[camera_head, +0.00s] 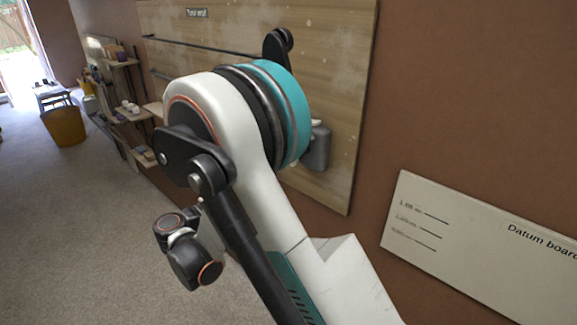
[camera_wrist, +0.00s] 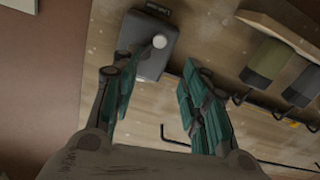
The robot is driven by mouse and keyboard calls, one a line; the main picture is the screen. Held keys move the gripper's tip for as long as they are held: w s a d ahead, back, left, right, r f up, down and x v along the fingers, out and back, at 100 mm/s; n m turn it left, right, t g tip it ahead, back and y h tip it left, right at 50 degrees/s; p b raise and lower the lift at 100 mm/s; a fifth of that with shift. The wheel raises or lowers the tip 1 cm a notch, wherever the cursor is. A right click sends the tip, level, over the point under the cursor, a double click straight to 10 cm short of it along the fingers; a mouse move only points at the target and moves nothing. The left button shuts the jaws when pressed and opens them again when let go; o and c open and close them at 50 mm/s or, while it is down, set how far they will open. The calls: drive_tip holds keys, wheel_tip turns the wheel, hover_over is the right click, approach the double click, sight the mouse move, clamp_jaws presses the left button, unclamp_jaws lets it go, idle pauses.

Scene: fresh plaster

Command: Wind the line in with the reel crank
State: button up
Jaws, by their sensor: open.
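In the wrist view, a grey box-shaped housing (camera_wrist: 150,68), which looks like the reel, is fixed to the wooden board. A pale round knob (camera_wrist: 159,41), probably the crank's handle, shows on its face. My gripper (camera_wrist: 157,66) is open, with its teal-padded fingers to either side of the housing's lower part. The knob lies beyond the tips, near the middle of the gap, and nothing is held. In the head view, a grey body (camera_head: 318,148) on the board is probably the same reel, partly hidden by my arm. My gripper is hidden there. I cannot make out the line.
In the wrist view, an olive roller (camera_wrist: 268,62) and black hooks stand to the right, under a pale shelf. A bent black hook (camera_wrist: 175,136) is below the housing. In the head view, a datum board (camera_head: 480,250) is on the right wall; shelves and a yellow bucket (camera_head: 64,126) stand left.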

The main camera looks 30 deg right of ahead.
drive_tip(key=b+x, duration=0.3)
drive_tip(key=x, duration=1)
drive_tip(key=shift+d, duration=0.35)
drive_tip(key=shift+c, duration=0.2)
clamp_jaws()
